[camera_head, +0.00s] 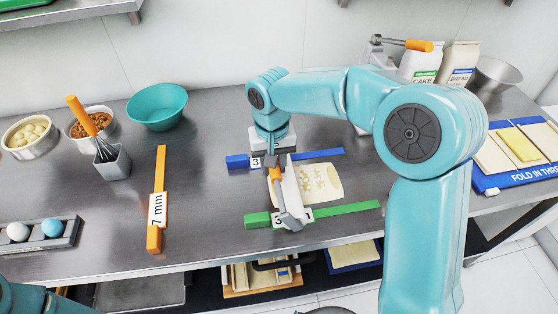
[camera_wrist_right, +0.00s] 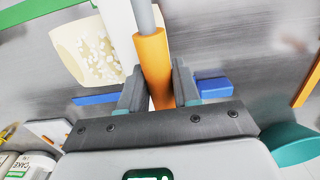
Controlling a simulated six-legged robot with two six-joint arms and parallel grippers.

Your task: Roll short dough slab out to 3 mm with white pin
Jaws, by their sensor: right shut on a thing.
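The short dough slab (camera_head: 322,182) is cream with pale chunks and lies flat between a blue 3 strip (camera_head: 322,155) and a green 3 strip (camera_head: 348,210). It also shows in the right wrist view (camera_wrist_right: 72,42). The white pin (camera_head: 291,188) lies across the slab's left part, with a grey rod and an orange handle (camera_wrist_right: 153,68). My right gripper (camera_head: 272,163) is shut on the orange handle, whose sides touch both fingers in the right wrist view (camera_wrist_right: 158,92). The pin's contact with the dough is hidden. My left gripper is out of view.
An orange 7 mm strip (camera_head: 158,180), a whisk holder (camera_head: 113,163) and a teal bowl (camera_head: 158,108) stand left. A blue fold mat (camera_head: 490,183) lies right, with flour bags (camera_head: 457,65) behind. The counter between the 7 mm strip and pin is clear.

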